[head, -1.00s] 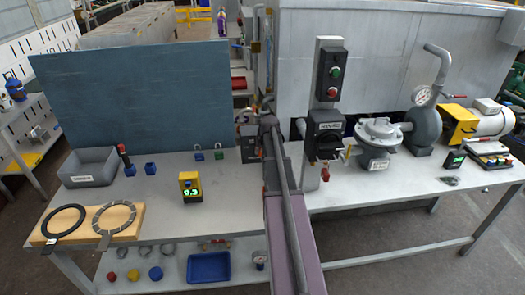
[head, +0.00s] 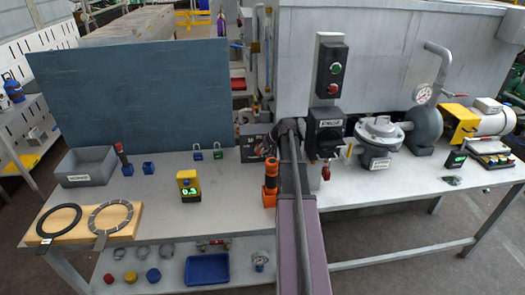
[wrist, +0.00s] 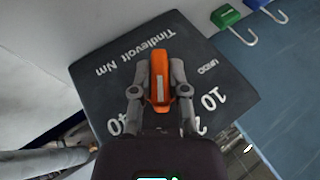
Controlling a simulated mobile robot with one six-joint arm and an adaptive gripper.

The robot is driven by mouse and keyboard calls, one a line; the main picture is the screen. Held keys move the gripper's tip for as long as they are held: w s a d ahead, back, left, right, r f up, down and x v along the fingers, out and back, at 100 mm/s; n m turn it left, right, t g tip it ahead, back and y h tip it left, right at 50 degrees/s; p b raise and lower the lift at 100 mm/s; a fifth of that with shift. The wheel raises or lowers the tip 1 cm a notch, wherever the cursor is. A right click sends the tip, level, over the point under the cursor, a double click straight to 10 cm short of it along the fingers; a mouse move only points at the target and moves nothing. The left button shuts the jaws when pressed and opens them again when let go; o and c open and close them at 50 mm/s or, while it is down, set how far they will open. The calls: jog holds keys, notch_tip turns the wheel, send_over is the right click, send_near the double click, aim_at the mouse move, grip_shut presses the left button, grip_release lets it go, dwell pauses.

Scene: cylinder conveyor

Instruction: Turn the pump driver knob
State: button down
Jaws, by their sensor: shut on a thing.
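The orange knob (wrist: 160,68) sits on the face of a dark box (wrist: 98,92) in the wrist view. White lettering reads "Tindlevolt Nm" and "UNDO", with the numbers 10 and 40 beside my fingers. My gripper (wrist: 160,90) is shut on the knob, one grey finger on each side of it. In the head view the dark box (head: 256,152) stands at the back of the bench, left of my arm. My arm hides the gripper's grip there. The lower part of the dial is hidden behind my wrist in the wrist view.
An orange and black tool (head: 270,182) stands upright just left of my arm. A post with a switch box (head: 326,138) and the pump (head: 378,140) stand to the right. A yellow gauge (head: 189,184) and green and blue padlocks (head: 217,152) are to the left.

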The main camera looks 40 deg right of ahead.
jog(key=shift+s, duration=0.2)
jog(key=c, duration=0.6)
grip_release()
jog(key=shift+s+r, duration=0.1)
jog(key=shift+c, duration=0.2)
